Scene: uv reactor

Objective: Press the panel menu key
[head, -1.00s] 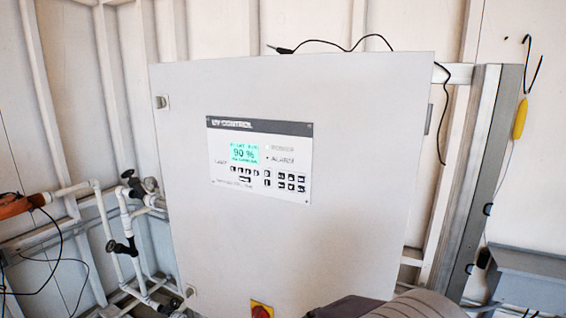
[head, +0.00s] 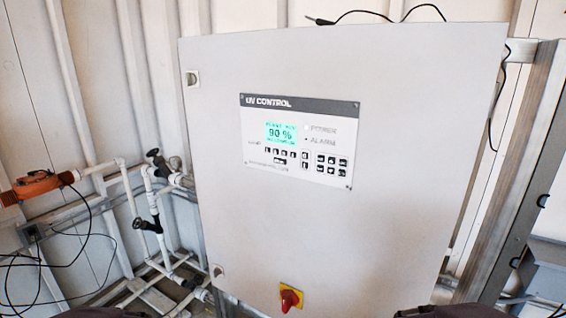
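The UV control panel (head: 299,141) is a pale plate with a dark header on the front of a large grey cabinet (head: 400,120). Its lit green screen (head: 281,135) reads 90 %. Small black keys (head: 326,165) sit below and to the right of the screen. Their labels are too small to read, so I cannot tell which one is the menu key. Neither of my grippers shows in the head view. Only dark shapes, perhaps parts of my arms, show at the bottom edge.
A red rotary switch (head: 290,298) on a yellow plate is low on the cabinet. White pipes with black valves (head: 150,222) and an orange device (head: 38,186) stand to the left. A metal post (head: 510,190) stands to the right. The space before the panel looks clear.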

